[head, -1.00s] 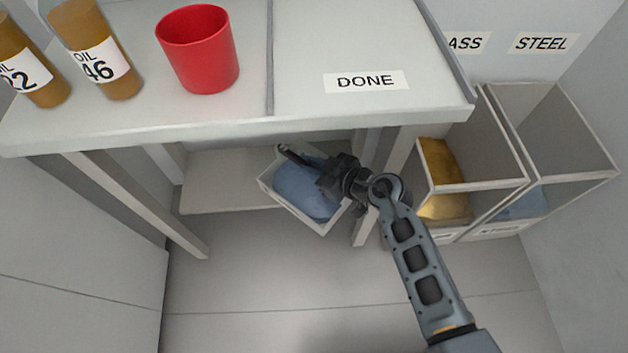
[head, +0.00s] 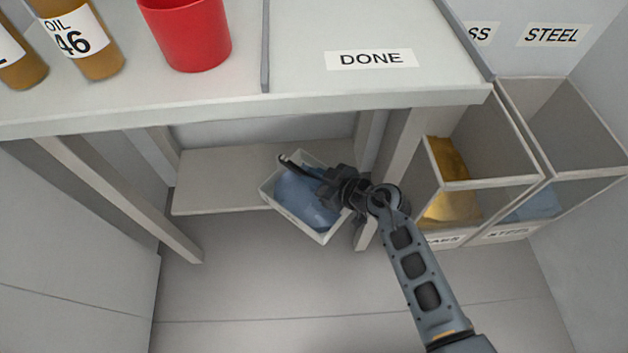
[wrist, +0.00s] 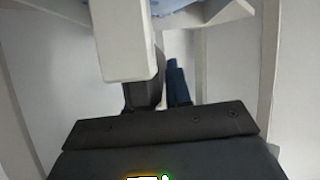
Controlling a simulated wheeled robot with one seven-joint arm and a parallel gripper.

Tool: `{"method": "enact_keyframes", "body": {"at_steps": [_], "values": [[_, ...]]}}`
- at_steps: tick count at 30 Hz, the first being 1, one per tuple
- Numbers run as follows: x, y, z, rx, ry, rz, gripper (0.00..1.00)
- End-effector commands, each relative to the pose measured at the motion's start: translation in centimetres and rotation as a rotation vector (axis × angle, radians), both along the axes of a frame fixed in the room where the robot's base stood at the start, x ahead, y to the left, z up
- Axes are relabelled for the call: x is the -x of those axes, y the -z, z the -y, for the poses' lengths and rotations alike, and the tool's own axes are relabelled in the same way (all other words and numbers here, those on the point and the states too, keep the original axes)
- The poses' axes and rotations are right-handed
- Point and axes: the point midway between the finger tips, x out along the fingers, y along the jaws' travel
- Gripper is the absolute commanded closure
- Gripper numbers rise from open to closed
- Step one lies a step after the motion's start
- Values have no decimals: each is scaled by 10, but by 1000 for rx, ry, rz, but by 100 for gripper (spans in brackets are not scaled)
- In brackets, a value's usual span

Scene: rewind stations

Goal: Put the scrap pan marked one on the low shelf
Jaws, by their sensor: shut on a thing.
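The scrap pan (head: 328,237) is a pale, open tray holding blue scrap. In the head view it is turned at an angle under the bench, over the right front part of the low shelf (head: 220,182). Its near corner sticks out past the shelf's front edge. I cannot tell whether it touches the shelf, and its mark is not visible. My gripper (head: 335,187) is shut on the pan at its right side and hides part of it. In the wrist view, the dark fingers (wrist: 160,88) are partly hidden behind a pale block.
The bench top (head: 300,60) overhangs the shelf, with a leg (head: 400,175) close right of my gripper. Scrap bins (head: 480,195) stand further right. A red cup (head: 187,35) and oil bottles (head: 88,40) stand on top. The shelf's left part is clear.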

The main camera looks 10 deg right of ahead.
Motion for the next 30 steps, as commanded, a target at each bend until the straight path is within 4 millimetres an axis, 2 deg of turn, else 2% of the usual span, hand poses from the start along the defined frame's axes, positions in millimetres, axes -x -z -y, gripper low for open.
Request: {"method": "enact_keyframes", "body": {"at_steps": [8, 9, 17, 25, 30], "values": [[-4, -1, 0, -1, 0, 6, 100], [-3, 2, 0, 1, -1, 2, 79], [-3, 1, 0, 0, 0, 3, 56], [-1, 0, 1, 0, 0, 2, 56], [11, -11, 13, 0, 1, 1, 56]]}}
